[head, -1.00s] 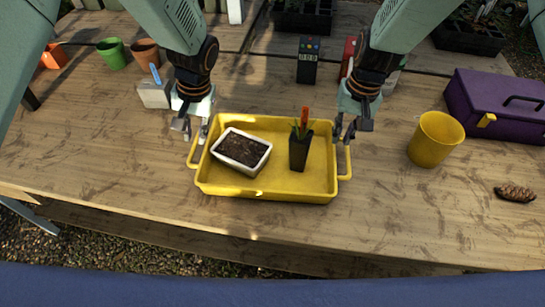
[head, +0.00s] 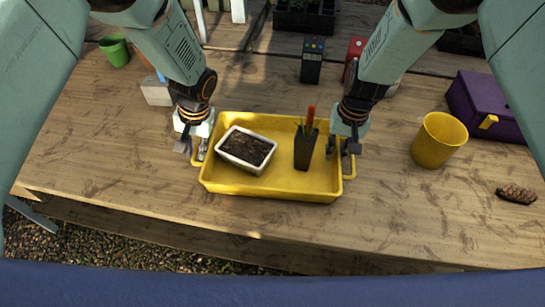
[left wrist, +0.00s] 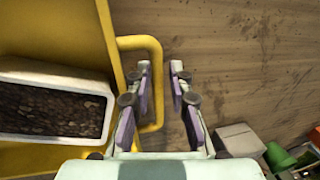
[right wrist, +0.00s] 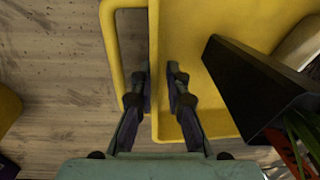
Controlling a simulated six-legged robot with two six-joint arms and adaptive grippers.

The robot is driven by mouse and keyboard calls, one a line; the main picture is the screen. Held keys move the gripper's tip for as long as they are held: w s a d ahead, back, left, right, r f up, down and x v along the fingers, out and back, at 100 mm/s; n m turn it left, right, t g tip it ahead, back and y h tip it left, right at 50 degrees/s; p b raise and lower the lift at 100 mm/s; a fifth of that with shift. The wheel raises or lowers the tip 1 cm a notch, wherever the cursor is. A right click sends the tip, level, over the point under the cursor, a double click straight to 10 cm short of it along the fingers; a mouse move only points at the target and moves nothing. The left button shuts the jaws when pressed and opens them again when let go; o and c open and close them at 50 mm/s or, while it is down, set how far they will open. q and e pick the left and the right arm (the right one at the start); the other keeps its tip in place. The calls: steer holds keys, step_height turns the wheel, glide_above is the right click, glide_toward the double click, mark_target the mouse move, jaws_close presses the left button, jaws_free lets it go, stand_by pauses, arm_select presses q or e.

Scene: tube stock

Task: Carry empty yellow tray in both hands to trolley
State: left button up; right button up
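The yellow tray (head: 282,186) lies on the wooden table and is not empty. A white pot of dark soil (head: 246,150) sits in its left half, and a black pot (head: 304,150) with an orange-topped item stands in its right half. My left gripper (head: 193,149) is open at the left handle; in the left wrist view its fingers (left wrist: 161,68) lie on either side of the handle bar (left wrist: 156,52). My right gripper (head: 343,149) is open at the right end; in the right wrist view its fingers (right wrist: 157,75) appear on either side of the tray wall, one over the handle's opening. No trolley is visible.
A yellow pot (head: 438,141), a purple toolbox (head: 485,105) and a pine cone (head: 516,194) are to the right. A dark handheld device (head: 312,62) and a red item (head: 354,52) stand behind. A green pot (head: 116,51) is far left. The table's front strip is clear.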

arm_select(q)
steer(key=shift+w+d+f, duration=0.2)
steer(key=shift+f, duration=0.3)
steer(key=shift+s+r, duration=0.1)
steer(key=shift+s, duration=0.15)
steer(key=shift+a, duration=0.25)
steer(key=shift+c, duration=0.4)
steer(key=shift+w+d, duration=0.15)
steer(key=shift+d, duration=0.05)
jaws_close()
steer(key=shift+a, duration=0.1)
